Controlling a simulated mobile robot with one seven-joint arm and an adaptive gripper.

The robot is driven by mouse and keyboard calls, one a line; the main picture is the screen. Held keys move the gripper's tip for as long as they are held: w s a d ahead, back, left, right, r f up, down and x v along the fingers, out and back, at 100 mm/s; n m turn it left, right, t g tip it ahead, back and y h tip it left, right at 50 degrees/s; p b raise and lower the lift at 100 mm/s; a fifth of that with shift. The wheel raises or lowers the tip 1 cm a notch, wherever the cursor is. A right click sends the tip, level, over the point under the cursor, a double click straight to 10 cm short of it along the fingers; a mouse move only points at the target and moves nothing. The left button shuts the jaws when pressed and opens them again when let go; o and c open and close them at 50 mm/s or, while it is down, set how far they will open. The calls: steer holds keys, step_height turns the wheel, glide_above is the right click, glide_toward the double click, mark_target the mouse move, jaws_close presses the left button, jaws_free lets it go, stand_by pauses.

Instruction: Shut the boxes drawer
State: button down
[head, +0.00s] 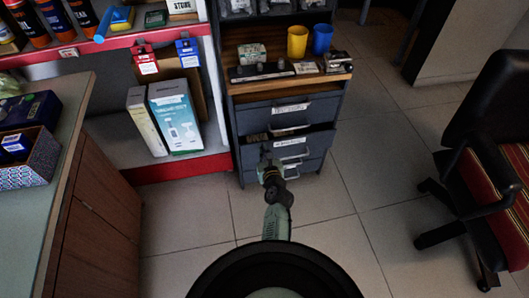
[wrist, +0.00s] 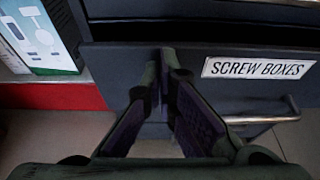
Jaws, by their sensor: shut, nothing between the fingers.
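The boxes drawer (head: 318,145) is in the grey cabinet, below another drawer, and its front stands out from the cabinet. Its front fills the middle of the wrist view (wrist: 120,68), with a white label (wrist: 262,67) reading SCREW BOXES. A metal bar handle (wrist: 265,119) sits below the label. A dark gap shows above the drawer front, so it is partly open. My gripper (wrist: 163,60) is shut and empty, its fingertips together in front of the drawer face, left of the label. In the head view my gripper (head: 266,152) is at the drawer's left part; contact cannot be told.
An upper drawer (head: 260,117) looks shut. A shelf with cardboard boxes (head: 175,117) stands left of the cabinet. A wooden counter (head: 95,215) is at left and a chair (head: 490,160) at right. The tiled floor (head: 345,205) between is clear.

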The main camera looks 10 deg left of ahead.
stand_by(0.3)
steer(key=shift+w+a+p, duration=0.2)
steer(key=shift+w+p, duration=0.1)
steer(key=shift+w, duration=0.35)
steer(key=shift+w+a+p, duration=0.2)
steer(key=shift+w+p, duration=0.05)
steer(key=shift+w, duration=0.35)
steer(key=shift+s, duration=0.1)
